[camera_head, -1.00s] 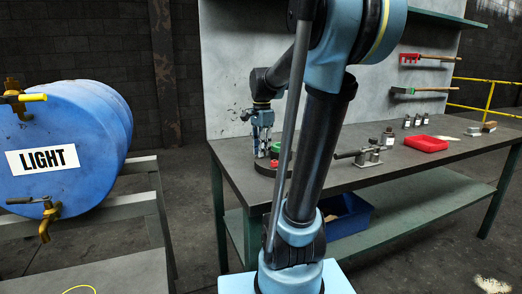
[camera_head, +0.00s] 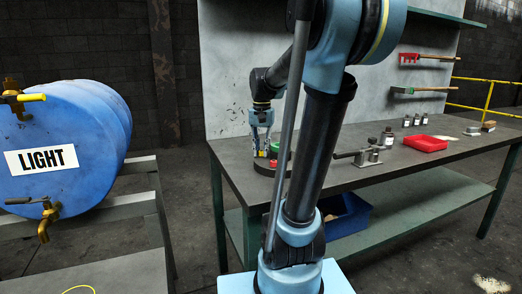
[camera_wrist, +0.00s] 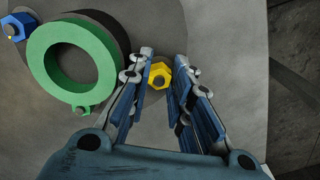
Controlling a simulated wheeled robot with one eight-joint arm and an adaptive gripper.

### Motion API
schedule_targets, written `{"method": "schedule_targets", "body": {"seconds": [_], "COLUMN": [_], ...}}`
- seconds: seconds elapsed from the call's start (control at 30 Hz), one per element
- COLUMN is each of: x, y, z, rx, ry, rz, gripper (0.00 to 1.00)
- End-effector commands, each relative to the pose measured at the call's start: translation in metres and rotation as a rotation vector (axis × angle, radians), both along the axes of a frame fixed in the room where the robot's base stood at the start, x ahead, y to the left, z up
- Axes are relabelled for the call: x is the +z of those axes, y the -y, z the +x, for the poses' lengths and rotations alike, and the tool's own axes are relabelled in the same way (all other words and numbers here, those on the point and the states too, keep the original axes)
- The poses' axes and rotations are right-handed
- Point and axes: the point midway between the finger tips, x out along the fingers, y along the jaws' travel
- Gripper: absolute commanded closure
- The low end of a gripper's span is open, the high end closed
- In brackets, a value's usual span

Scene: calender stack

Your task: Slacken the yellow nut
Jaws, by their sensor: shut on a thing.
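The yellow nut (camera_wrist: 159,76) shows in the wrist view as a small hexagon with a grey centre, between the tips of my gripper (camera_wrist: 162,72). The fingers are shut on it, one at each side.
A green ring (camera_wrist: 109,70) lies left of the fingers, with a blue nut (camera_wrist: 18,27) beyond it. The workbench (camera_head: 400,170) holds a metal clamp-like device (camera_head: 365,154), a red tray (camera_head: 426,143) and small bottles.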

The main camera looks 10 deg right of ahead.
Motion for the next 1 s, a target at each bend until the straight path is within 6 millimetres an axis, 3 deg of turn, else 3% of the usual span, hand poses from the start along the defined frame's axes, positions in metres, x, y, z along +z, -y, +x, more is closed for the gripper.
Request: {"method": "schedule_targets", "body": {"seconds": [0.63, 0.67, 0.73, 1.0], "x": [0.0001, 0.0001, 0.0001, -0.0002], "y": [0.0009, 0.0009, 0.0008, 0.0009], "z": [0.0007, 0.0007, 0.0006, -0.0004], "rx": [0.054, 0.054, 0.054, 0.053], "ry": [0.002, 0.002, 0.001, 0.000], "rz": [-0.002, -0.002, -0.002, -0.002], "gripper": [1.00, 0.78, 0.62, 0.60]}}
